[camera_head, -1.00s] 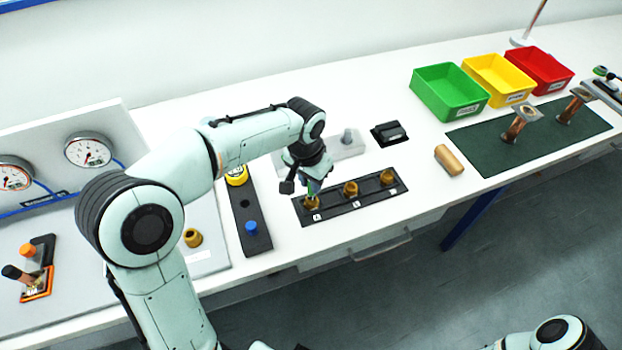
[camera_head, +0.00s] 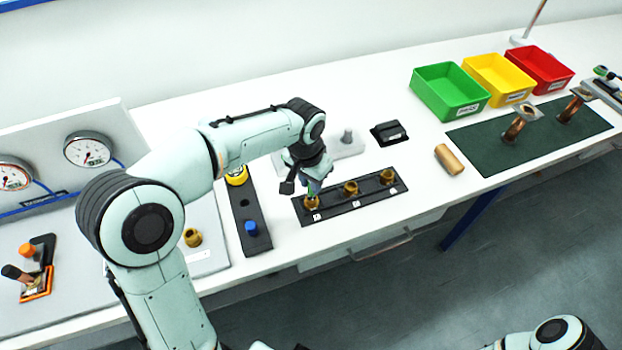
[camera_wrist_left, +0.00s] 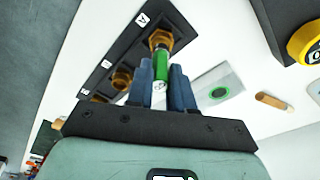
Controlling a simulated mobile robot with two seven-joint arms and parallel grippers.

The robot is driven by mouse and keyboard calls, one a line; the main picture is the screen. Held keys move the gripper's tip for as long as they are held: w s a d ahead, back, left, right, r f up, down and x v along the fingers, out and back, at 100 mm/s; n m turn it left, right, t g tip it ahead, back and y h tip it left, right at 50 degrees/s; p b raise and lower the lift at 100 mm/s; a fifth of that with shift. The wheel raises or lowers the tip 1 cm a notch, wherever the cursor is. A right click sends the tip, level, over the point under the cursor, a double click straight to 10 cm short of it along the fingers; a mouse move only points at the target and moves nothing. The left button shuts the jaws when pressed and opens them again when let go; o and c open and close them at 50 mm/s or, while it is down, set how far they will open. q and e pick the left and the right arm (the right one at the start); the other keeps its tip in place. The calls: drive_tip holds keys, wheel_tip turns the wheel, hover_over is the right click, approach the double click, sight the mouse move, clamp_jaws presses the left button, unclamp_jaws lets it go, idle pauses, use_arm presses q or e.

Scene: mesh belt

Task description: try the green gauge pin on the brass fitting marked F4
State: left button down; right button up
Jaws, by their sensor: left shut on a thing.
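My left gripper (camera_head: 313,187) is shut on the green gauge pin (camera_wrist_left: 162,70), its blue fingers on either side of it in the left wrist view (camera_wrist_left: 163,88). The pin points at the brass fitting (camera_wrist_left: 160,40) at the left end of a black strip (camera_head: 332,215); this fitting also shows in the head view (camera_head: 312,202). The pin's tip meets the fitting's mouth, but how deep it sits I cannot tell. The label beside it looks like a single character; I cannot read F4. Two more brass fittings, a middle one (camera_head: 350,188) and a right one (camera_head: 387,177), stand on the strip.
A dark holder (camera_head: 246,205) with a blue-topped piece (camera_head: 251,227) and a yellow one (camera_head: 237,175) lies left of the strip. A loose brass fitting (camera_head: 193,237) stands further left. Green (camera_head: 450,92), yellow (camera_head: 498,80) and red (camera_head: 540,70) bins stand at the back right.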

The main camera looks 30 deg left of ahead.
use_arm(q)
drive_tip(key=shift+f+b, duration=0.55)
drive_tip(key=shift+f, duration=0.55)
use_arm(e)
drive_tip(key=shift+s+f, duration=0.45)
drive_tip(key=shift+f, duration=0.3)
use_arm(q)
drive_tip(key=shift+r, duration=0.2)
use_arm(e)
drive_tip(key=shift+w+r, duration=0.1)
drive_tip(key=shift+r, duration=0.05)
use_arm(q)
drive_tip(key=shift+r+p, duration=0.7)
drive_tip(key=shift+r, duration=0.2)
use_arm(e)
drive_tip(key=shift+w+r, duration=0.4)
drive_tip(key=shift+r, duration=0.3)
use_arm(q)
drive_tip(key=shift+r, duration=0.1)
drive_tip(key=shift+r+p, duration=0.5)
drive_tip(key=shift+r, duration=0.3)
drive_tip(key=shift+w+r+p, duration=0.1)
drive_tip(key=shift+r+p, duration=1.1)
drive_tip(key=shift+r, duration=1)
use_arm(e)
drive_tip(key=w+r, duration=0.4)
drive_tip(key=shift+r, duration=0.2)
drive_tip(key=shift+s, duration=0.15)
